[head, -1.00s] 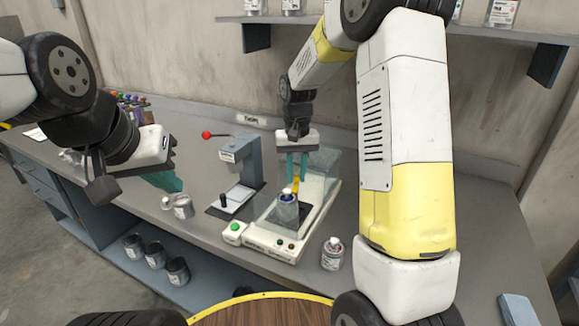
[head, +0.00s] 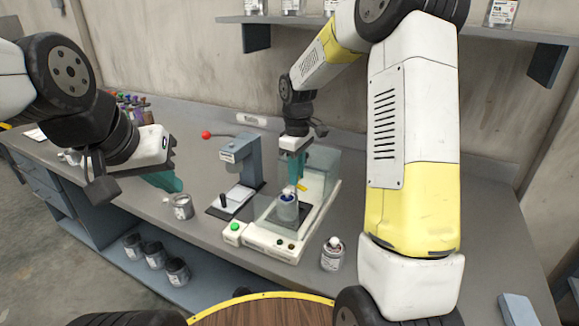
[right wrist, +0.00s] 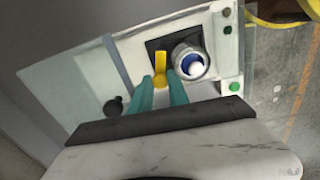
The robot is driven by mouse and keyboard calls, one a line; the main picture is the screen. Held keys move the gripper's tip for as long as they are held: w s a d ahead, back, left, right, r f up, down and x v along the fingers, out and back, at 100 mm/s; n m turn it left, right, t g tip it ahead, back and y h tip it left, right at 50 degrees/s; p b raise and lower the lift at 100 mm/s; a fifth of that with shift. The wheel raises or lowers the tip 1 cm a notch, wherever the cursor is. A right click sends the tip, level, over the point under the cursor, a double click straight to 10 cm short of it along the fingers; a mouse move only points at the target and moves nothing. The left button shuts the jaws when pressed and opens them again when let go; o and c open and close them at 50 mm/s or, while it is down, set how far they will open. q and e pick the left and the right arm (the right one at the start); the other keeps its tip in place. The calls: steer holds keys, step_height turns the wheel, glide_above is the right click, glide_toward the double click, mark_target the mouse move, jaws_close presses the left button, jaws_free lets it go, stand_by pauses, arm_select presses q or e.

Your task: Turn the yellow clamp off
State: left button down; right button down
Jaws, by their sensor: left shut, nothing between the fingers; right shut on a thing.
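The yellow clamp (head: 301,187) is a small yellow lever on the white-based machine (head: 266,243), beside a can with a blue and white top (head: 287,208). In the right wrist view the clamp (right wrist: 160,68) stands between the teal fingertips, next to the can (right wrist: 190,62). My right gripper (head: 293,170) reaches down over the machine and is shut on the clamp; its fingers hide part of it. My left gripper (head: 166,181) is shut and empty above the bench at the left.
A grey press with a red-knobbed lever (head: 240,160) stands left of the machine. A clear guard (head: 322,172) rises at its back.

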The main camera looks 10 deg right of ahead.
steer(key=shift+n, duration=1.8)
steer(key=c, duration=1.3)
jaws_free()
steer(key=shift+o, duration=0.2)
steer(key=shift+r, duration=0.1)
step_height(320, 180, up, 8)
steer(key=shift+f, duration=0.25)
steer(key=shift+r, duration=0.1)
